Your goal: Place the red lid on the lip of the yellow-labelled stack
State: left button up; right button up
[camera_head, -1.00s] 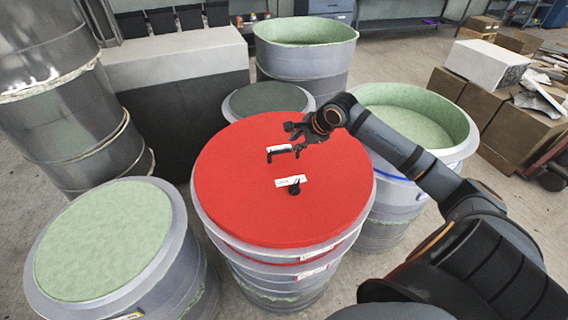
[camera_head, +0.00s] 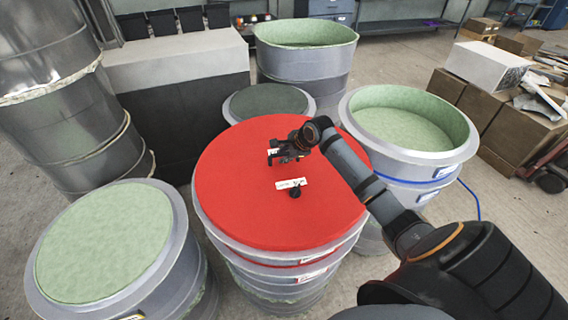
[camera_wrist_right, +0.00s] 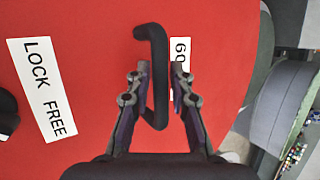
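The red lid (camera_head: 250,205) lies on the middle stack of grey moulds. It has white labels, a small black knob (camera_head: 295,193) and a black handle (camera_wrist_right: 156,75). My right gripper (camera_head: 278,157) is at the handle, towards the lid's far side. In the right wrist view its fingers (camera_wrist_right: 161,105) stand apart on both sides of the handle, with narrow gaps. Part of the handle is hidden in the head view. My left gripper is out of view.
A blue-labelled green-lined mould (camera_head: 410,120) stands right of the lid. Two more moulds stand behind, one tall (camera_head: 305,70), one low (camera_head: 268,101). Tall metal drums (camera_head: 65,110) rise at the left, beside a grey block (camera_head: 175,60). Boxes (camera_head: 510,115) fill the right.

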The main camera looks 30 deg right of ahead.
jog(key=shift+s, duration=0.1)
grip_shut()
jog(key=shift+w+r, duration=0.2)
jog(key=shift+r, duration=0.35)
notch_tip(320, 180, up, 9)
jog(key=shift+r+b, duration=0.1)
jog(key=shift+b, duration=0.4)
jog(key=shift+s, duration=0.1)
jog(key=s+a+n+g+y, duration=0.3)
jog(key=s+a+n, duration=0.7)
jog(key=s+a, duration=0.8)
jog(key=shift+s+a+r+g+y, duration=0.25)
jog(key=shift+s+g+y, duration=0.15)
jog(key=shift+y, duration=0.7)
